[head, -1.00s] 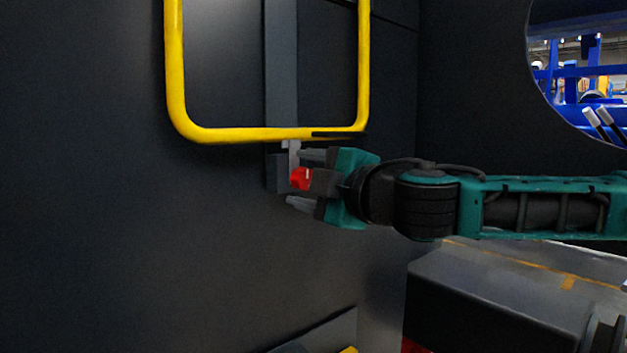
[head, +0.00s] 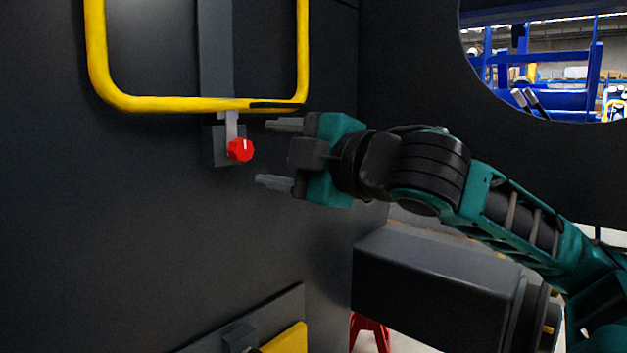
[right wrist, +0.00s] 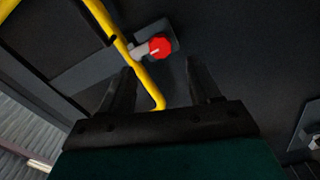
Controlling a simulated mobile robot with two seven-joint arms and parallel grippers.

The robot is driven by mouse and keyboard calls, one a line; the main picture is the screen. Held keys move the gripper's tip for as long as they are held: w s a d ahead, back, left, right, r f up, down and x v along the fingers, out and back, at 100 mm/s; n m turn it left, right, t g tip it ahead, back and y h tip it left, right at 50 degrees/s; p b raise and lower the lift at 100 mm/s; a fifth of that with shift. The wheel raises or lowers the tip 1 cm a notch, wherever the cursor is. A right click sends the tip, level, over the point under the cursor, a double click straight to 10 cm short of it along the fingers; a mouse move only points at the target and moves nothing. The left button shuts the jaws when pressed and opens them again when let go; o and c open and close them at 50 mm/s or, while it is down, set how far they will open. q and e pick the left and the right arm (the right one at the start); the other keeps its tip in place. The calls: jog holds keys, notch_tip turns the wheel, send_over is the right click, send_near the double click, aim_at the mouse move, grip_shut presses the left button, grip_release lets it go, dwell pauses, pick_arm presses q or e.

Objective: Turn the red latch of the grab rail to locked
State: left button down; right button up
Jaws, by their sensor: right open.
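The red latch (head: 240,150) is a small red knob with a white mark, on a dark block under the yellow grab rail (head: 180,104). In the head view its white mark points about upward. My right gripper (head: 270,153) is open and empty just to the right of the latch, its two fingers apart above and below the knob's height. In the right wrist view the latch (right wrist: 160,47) shows ahead, beyond and between the open fingers (right wrist: 163,85), clear of them. The rail (right wrist: 137,67) passes beside it. My left gripper is not in view.
A dark panel (head: 130,220) carries the rail and latch. A dark box-shaped part (head: 430,280) lies below my right arm. A yellow piece (head: 287,340) shows at the bottom. A round opening (head: 545,65) at the upper right shows blue racks.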

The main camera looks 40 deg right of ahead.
pick_arm(q)
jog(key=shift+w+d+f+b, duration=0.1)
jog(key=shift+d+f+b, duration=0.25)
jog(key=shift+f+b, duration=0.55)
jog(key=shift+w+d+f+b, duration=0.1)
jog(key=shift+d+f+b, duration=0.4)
jog(key=shift+b, duration=0.65)
pick_arm(e)
jog(key=shift+s+d, duration=0.2)
jog(key=shift+s, duration=2.6)
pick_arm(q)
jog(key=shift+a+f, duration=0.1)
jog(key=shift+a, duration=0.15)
pick_arm(e)
jog(key=shift+f, duration=0.1)
